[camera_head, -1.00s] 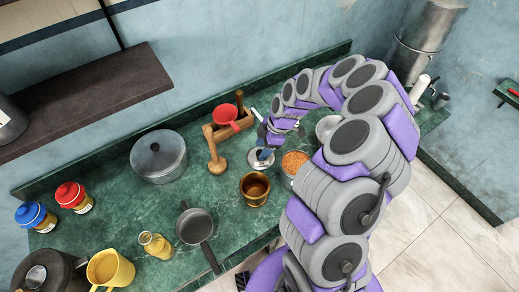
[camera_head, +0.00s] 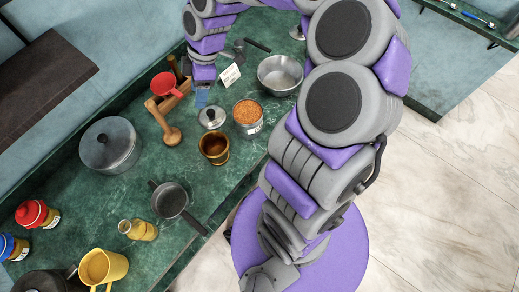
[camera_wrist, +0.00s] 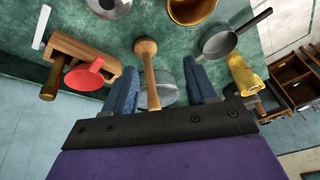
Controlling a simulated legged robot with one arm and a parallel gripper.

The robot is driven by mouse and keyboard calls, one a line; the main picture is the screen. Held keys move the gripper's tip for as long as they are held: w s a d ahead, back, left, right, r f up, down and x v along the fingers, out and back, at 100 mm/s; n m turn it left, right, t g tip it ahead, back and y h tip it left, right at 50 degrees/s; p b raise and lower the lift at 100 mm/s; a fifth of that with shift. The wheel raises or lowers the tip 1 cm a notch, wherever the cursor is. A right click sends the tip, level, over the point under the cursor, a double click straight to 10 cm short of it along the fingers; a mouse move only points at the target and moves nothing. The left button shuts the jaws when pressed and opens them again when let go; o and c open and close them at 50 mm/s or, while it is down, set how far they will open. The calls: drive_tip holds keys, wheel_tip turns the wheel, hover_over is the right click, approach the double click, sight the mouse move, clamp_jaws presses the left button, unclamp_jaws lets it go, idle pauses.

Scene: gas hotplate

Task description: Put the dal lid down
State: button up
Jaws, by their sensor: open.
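The dal lid (camera_head: 212,116) is a small round silver lid with a knob. It lies on the green counter beside the open dal tin (camera_head: 247,113), whose orange lentils show. Part of the lid shows at the top edge of the wrist view (camera_wrist: 109,6). My gripper (camera_head: 202,98) is just behind the lid in the head view, with blue fingers pointing down. In the wrist view my gripper (camera_wrist: 161,85) has its fingers wide apart and holds nothing. The wooden masher (camera_wrist: 148,70) shows between the fingers there, farther off.
A wooden rack (camera_head: 165,108) with a red funnel (camera_head: 164,86) stands left of my gripper. A brass mortar (camera_head: 214,149) is in front of the lid, and a steel pan (camera_head: 279,75) is to the right. A white card (camera_head: 231,76) stands close behind.

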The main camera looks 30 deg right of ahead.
drive_tip(key=s+a+r+m+h, duration=0.25)
drive_tip(key=s+r+m, duration=0.2)
drive_tip(key=s, duration=0.65)
drive_tip(key=s+d+m, duration=0.2)
drive_tip(key=s+m, duration=0.3)
drive_tip(key=s, duration=0.3)
drive_tip(key=s+d+r+m+g+h, duration=0.1)
drive_tip(key=s+d+m, duration=0.1)
drive_tip(key=s+m, duration=0.3)
drive_tip(key=s, duration=0.3)
drive_tip(key=shift+s+g, duration=0.25)
drive_tip(key=shift+g, duration=0.05)
drive_tip(key=shift+a+r, duration=0.1)
drive_tip(key=shift+a, duration=0.3)
drive_tip(key=shift+d, duration=0.2)
